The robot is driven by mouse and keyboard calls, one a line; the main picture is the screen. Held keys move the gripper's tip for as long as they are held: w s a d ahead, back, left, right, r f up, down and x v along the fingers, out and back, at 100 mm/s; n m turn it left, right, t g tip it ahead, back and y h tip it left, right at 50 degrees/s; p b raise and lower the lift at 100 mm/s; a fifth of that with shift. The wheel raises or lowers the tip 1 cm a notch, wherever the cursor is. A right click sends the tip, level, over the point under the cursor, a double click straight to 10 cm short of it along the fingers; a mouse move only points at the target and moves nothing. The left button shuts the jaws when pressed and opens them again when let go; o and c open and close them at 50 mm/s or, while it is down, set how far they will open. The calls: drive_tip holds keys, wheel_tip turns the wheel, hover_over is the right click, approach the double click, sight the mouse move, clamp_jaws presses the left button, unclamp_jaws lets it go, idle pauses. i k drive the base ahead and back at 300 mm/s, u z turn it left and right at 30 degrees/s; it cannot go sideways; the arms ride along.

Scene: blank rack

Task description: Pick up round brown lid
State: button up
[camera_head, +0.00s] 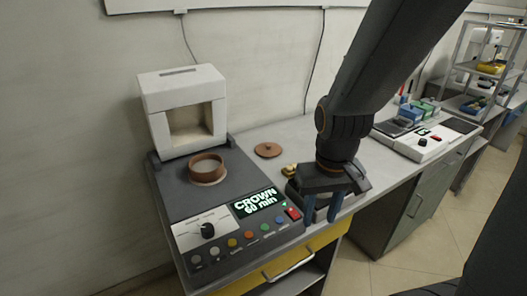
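The round brown lid (268,150) lies flat on the grey counter, right of a machine and left of my arm. It has a small knob in its middle. A round brown open pot (207,168) sits on the machine's dark top. My gripper (321,214) points down near the counter's front edge, to the right of and nearer than the lid. Its two bluish fingers are apart with a gap between them, and I see nothing held. The gripper is clear of the lid.
The machine (190,210) has a white furnace-like box (184,108), a dial, coloured buttons and a display reading "CROWN 60 min". Small gold-coloured pieces (290,169) lie beside my gripper, partly hidden. Another white device (420,139) stands at right.

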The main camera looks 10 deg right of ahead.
sight(266, 150)
drive_tip(key=u, duration=1.05)
drive_tip(key=k, duration=0.6)
drive_tip(key=z, duration=1.1)
drive_tip(key=i, duration=0.95)
drive_tip(key=u, duration=0.05)
